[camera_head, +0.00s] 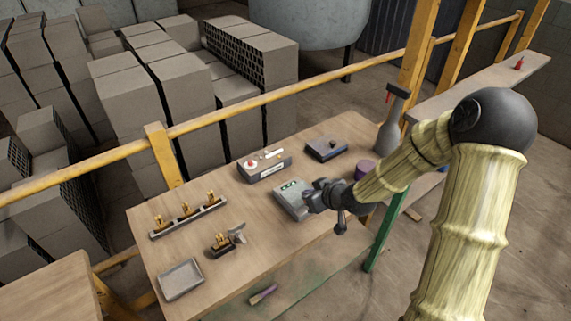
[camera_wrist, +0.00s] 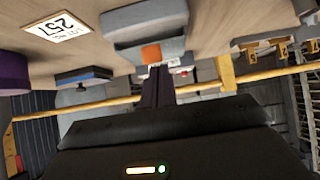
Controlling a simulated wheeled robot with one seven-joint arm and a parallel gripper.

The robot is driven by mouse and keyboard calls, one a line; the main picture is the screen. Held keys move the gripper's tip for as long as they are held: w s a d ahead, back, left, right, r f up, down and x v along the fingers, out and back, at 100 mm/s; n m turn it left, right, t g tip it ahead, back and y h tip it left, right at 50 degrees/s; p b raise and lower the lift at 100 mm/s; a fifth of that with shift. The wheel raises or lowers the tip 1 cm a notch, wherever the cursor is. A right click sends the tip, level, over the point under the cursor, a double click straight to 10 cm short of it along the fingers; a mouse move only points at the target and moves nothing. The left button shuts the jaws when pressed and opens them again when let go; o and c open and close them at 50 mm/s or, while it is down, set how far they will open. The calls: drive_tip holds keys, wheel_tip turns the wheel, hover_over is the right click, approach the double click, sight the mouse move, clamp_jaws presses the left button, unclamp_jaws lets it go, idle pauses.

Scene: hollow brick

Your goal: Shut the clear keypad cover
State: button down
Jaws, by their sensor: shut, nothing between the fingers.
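A grey keypad box (camera_head: 291,202) with a small green display sits on the wooden table (camera_head: 228,262), left of my gripper. In the wrist view a grey box (camera_wrist: 120,52) with an orange square lies just beyond the fingers; it appears to be the same unit. I cannot make out the clear cover's edges or its angle. My gripper (camera_head: 309,203) is at the right side of the box, low over the table. Its two dark fingers (camera_wrist: 157,70) are together with nothing between them. Whether they touch the box I cannot tell.
Behind the keypad stand a grey box with a red button (camera_head: 262,167) and a dark box (camera_head: 326,149). A purple cup (camera_head: 365,167) and a grey bottle (camera_head: 390,130) are near my arm. A brass-fitted rack (camera_head: 187,220) and a tray (camera_head: 181,279) are left. A yellow rail (camera_head: 250,102) runs behind.

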drive_tip(key=shift+s+d+f+b, duration=0.35)
drive_tip(key=shift+s+f+b, duration=0.05)
drive_tip(key=shift+f, duration=0.35)
drive_tip(key=shift+s+d+f+b, duration=0.3)
drive_tip(key=shift+s+f+b, duration=0.1)
drive_tip(key=shift+f, duration=0.3)
drive_tip(key=shift+r, duration=0.1)
drive_tip(key=shift+w+r+p, duration=0.2)
drive_tip(key=shift+r+p, duration=0.4)
drive_tip(key=shift+p, duration=0.1)
drive_tip(key=shift+w+d, duration=0.1)
drive_tip(key=shift+w, duration=0.1)
drive_tip(key=shift+a+r, duration=0.25)
drive_tip(key=shift+r, duration=0.1)
wheel_tip(320, 180, up, 4)
drive_tip(key=p, duration=0.4)
drive_tip(key=s+d+f+b, duration=0.3)
drive_tip(key=s+d, duration=0.3)
drive_tip(key=s, duration=0.1)
drive_tip(key=shift+s+f, duration=0.2)
drive_tip(key=shift+f, duration=0.15)
drive_tip(key=shift+d, duration=0.15)
